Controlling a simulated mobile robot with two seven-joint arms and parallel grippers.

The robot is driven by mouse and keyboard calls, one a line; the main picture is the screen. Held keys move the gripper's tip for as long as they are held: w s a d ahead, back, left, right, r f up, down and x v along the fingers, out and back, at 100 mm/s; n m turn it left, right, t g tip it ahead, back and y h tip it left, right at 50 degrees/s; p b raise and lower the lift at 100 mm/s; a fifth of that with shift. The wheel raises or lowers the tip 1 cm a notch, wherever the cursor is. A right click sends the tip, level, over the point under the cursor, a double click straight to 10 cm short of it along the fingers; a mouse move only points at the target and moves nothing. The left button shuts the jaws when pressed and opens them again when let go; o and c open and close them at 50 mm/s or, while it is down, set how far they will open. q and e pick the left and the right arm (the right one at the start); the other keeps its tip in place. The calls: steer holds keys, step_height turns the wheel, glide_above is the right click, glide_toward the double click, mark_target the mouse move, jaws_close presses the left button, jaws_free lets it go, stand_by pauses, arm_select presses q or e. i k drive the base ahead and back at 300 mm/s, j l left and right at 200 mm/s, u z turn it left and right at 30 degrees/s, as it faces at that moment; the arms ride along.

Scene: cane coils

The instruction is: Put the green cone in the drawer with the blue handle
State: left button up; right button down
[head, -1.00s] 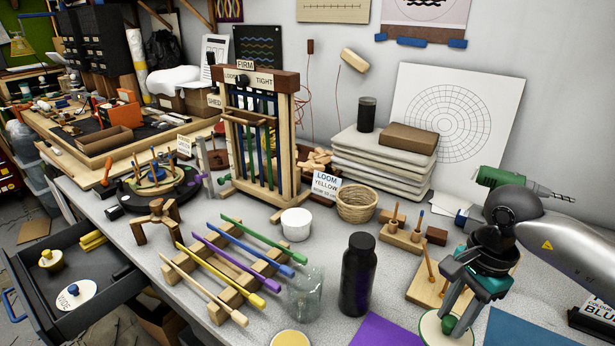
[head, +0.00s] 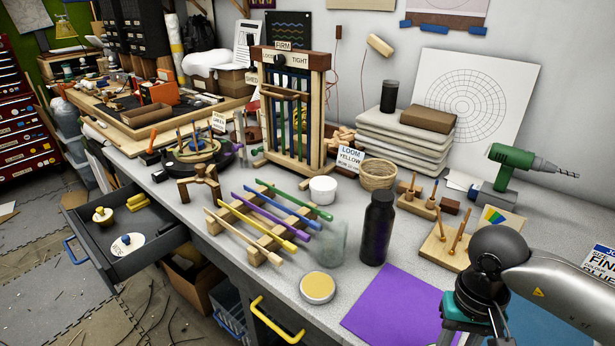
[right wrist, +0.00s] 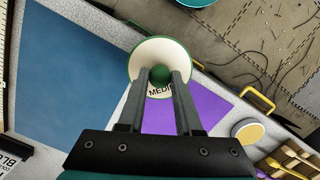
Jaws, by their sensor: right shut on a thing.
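The green cone (right wrist: 144,58) shows in the right wrist view as a cream disc with a green rim, a green knob and partly hidden lettering. My right gripper (right wrist: 160,76) is shut on its knob, over the table's front edge beside the purple sheet. In the head view the right wrist is at the lower right, and the fingertips and cone are outside the picture. The drawer (head: 137,262) with the blue handle (head: 76,252) is open at the left. It holds a yellow-knobbed piece, a white disc with a blue knob, and yellow pieces. My left gripper is not in view.
A yellow-topped jar (head: 317,287), a clear glass jar (head: 333,243), a dark bottle (head: 377,228) and a rack of coloured rods (head: 262,222) stand between my right arm and the drawer. A yellow handle (head: 277,320) sticks out below the table's front edge.

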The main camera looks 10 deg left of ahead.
mark_target(118, 237)
steer(key=k+u, duration=0.2)
steer(key=u, duration=0.15)
steer(key=k+j+u, duration=0.1)
steer(key=u, duration=0.25)
steer(key=k+u, duration=0.1)
steer(key=u, duration=1.35)
steer(key=i+l+u, duration=0.2)
steer(key=i, duration=0.25)
steer(key=i+l+u, duration=0.25)
steer(key=i+l, duration=1.35)
steer(key=i, duration=0.25)
